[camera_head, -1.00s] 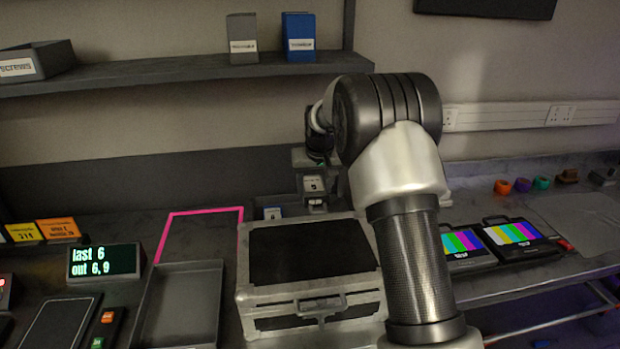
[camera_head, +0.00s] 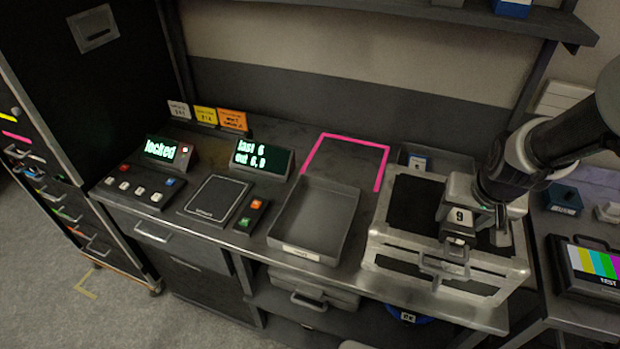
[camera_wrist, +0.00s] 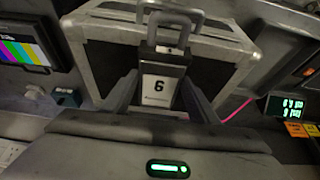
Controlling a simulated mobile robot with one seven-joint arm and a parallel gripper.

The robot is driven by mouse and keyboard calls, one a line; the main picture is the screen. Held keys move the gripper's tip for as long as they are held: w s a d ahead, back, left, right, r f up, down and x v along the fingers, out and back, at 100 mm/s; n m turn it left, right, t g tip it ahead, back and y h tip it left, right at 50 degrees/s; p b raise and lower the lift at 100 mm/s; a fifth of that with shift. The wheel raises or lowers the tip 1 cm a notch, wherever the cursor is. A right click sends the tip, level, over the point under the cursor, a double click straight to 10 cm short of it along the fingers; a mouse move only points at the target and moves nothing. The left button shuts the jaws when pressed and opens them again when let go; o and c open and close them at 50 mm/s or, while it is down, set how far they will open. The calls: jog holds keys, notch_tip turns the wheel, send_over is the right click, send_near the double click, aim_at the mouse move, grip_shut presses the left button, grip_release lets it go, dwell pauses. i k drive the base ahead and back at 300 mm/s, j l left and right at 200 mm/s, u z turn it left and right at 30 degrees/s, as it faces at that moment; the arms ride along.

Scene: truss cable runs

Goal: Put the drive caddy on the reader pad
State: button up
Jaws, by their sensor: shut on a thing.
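The drive caddy (camera_head: 459,216), a grey block with a white label that reads 9, is in my gripper (camera_head: 481,208). It hangs above the front part of the silver case with a black top. In the wrist view the caddy (camera_wrist: 162,88) sits between the two fingers of my gripper (camera_wrist: 163,100), its digit inverted. I cannot tell the exact gap between caddy and case. The reader pad (camera_head: 214,199), a flat dark plate with a thin light outline, lies bare on the bench to the left, well apart from my gripper.
The silver case (camera_head: 390,262) stands below my gripper. An empty grey tray (camera_head: 318,215) lies between it and the pad. A button box (camera_head: 251,215) is beside the pad. Displays read "locked" (camera_head: 168,151) and "last 6, out 6,9" (camera_head: 264,159). A pink outline (camera_head: 352,138) marks bare bench.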

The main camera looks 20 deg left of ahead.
aim_at(216, 196)
jog(key=j+u, duration=0.15)
jog(key=j, duration=0.95)
jog(key=j+u, duration=0.2)
jog(key=j, duration=0.95)
jog(key=j+u, duration=0.15)
jog(key=j, duration=1)
